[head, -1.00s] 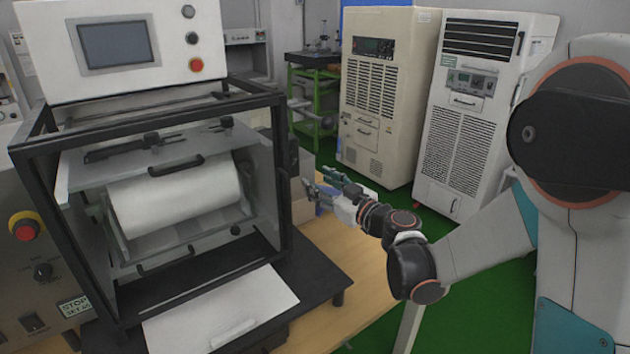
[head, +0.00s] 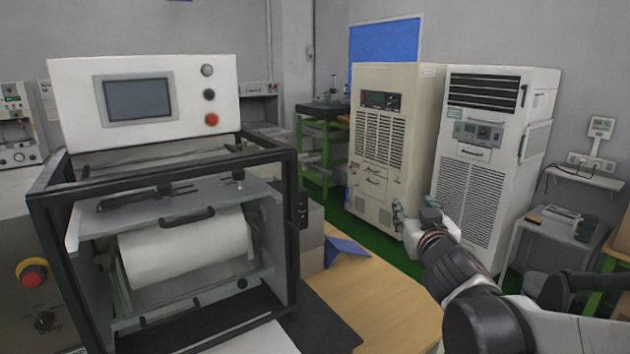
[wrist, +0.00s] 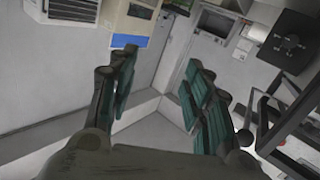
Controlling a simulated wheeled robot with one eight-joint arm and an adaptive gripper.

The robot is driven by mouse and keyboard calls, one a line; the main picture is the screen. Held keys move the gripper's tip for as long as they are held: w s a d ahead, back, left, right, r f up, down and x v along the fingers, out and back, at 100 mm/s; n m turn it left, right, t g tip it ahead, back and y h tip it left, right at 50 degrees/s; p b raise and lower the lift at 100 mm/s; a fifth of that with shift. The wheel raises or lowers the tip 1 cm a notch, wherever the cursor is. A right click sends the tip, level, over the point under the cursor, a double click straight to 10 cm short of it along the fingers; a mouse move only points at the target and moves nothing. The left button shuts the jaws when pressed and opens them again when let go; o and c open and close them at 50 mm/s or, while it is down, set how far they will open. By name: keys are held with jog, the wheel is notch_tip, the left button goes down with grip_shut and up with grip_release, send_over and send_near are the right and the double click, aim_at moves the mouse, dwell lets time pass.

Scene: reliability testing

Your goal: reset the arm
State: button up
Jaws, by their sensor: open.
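My gripper (head: 418,222) is open and empty, held in the air in front of the beige cabinet in the head view. In the wrist view its green-padded fingers (wrist: 160,98) stand wide apart with nothing between them. My arm reaches in from the lower right of the head view. The test machine (head: 170,220), a black-framed box with a white roller (head: 185,245) inside and a white screen panel on top, stands at the left, apart from my gripper.
A wooden table (head: 385,305) lies beside the machine, with a blue object (head: 345,248) on it. A beige cabinet (head: 385,145) and a white cabinet (head: 480,170) stand behind. A small side table (head: 560,235) is at the right. The tabletop right of the machine is mostly clear.

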jog(key=s+d+f+m+g+h, duration=0.1)
jog(key=s+d+f+g, duration=0.15)
jog(key=s, duration=0.35)
jog(key=s+d+f+m+g+h, duration=0.1)
jog(key=s+f+g, duration=0.25)
jog(key=s, duration=0.35)
jog(key=s+a+f+g+y, duration=0.1)
jog(key=s+a+f+g, duration=0.1)
jog(key=s+f, duration=0.2)
jog(key=s+a+f+n+g+y, duration=0.1)
jog(key=s+a+f+g+y, duration=0.1)
jog(key=s+f, duration=0.3)
jog(key=s, duration=0.4)
jog(key=shift+s+a+n, duration=0.25)
jog(key=shift+s+n, duration=0.05)
jog(key=shift+s, duration=0.1)
